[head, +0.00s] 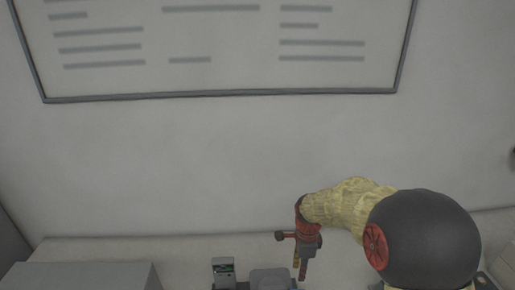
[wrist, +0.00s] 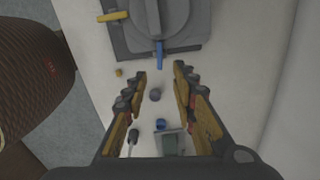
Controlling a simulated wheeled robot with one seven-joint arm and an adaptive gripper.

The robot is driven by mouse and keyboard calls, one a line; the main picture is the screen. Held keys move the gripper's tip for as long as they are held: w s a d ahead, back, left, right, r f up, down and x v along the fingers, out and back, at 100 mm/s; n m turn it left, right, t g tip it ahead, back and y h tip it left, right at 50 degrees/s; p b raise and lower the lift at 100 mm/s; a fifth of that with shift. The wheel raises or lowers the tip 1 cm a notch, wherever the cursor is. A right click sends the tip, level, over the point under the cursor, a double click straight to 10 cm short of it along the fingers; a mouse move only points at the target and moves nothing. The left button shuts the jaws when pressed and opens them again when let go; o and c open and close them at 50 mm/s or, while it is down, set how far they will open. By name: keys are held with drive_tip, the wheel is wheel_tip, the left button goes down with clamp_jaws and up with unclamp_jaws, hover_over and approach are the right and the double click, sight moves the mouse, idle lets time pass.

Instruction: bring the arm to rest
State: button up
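My arm reaches in from the lower right of the head view, with my gripper (head: 302,268) pointing down near the bottom edge. In the wrist view my gripper (wrist: 160,70) has its two fingers spread apart with a clear gap. Nothing is held between them. A small grey round piece (wrist: 154,95) shows in the gap, apparently on the pale table below. The grey press (wrist: 150,30), with a yellow handle (wrist: 113,16) and a blue handle (wrist: 159,54), is beyond the fingertips.
A small yellow block (wrist: 118,72), a blue ring-like piece (wrist: 160,124) and a grey device (wrist: 172,143) are on the table (wrist: 226,75). In the head view, a grey box (head: 80,275) stands lower left, below a framed wall board (head: 220,60). The space above the table looks clear.

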drive_tip(key=s+r+n+t+b, duration=0.2)
drive_tip(key=s+r+n+b, duration=0.3)
drive_tip(key=s+n, duration=0.4)
drive_tip(key=s+r+n+t+b, duration=0.3)
drive_tip(key=s+r+n+b, duration=0.2)
drive_tip(key=s+n, duration=0.5)
drive_tip(key=s+b, duration=0.2)
drive_tip(key=s, duration=0.3)
drive_tip(key=shift+d+r+t, duration=0.15)
drive_tip(key=shift+r+t, duration=0.15)
drive_tip(key=shift+r, duration=0.05)
drive_tip(key=shift+w, duration=0.1)
drive_tip(key=shift+f, duration=0.1)
